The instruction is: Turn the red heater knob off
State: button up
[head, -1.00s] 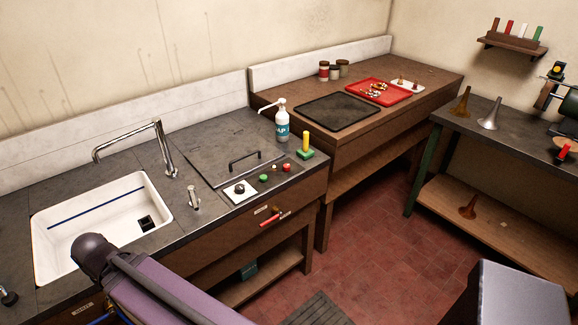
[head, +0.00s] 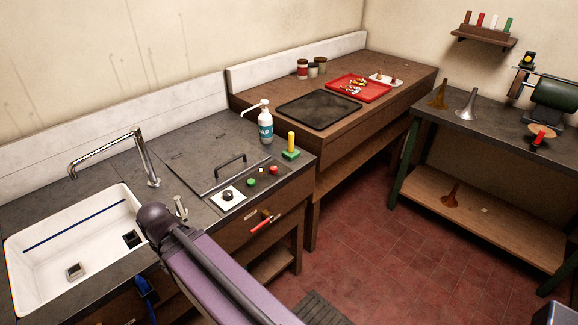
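A red-handled lever (head: 261,226) sticks out from the front of the counter, below the control panel. A small red round knob (head: 273,169) sits on the panel top beside a small pale knob and a green one (head: 251,181). A black knob on a white plate (head: 228,195) is at the panel's left end. I cannot tell which red control is the heater's, or how it is set. My purple arm with a dark rounded joint crosses the lower middle, just left of the lever in the picture. My gripper is not in view.
A white sink (head: 100,215) with a tall faucet (head: 150,165) is at left. A black tray (head: 318,110) and red tray (head: 358,88) lie beyond. Red floor (head: 350,250) is clear at right.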

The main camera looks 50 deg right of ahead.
aim_at(273, 170)
jog(key=z, duration=1.2)
jog(key=k, duration=0.6)
jog(key=z, duration=0.05)
jog(key=i, duration=0.6)
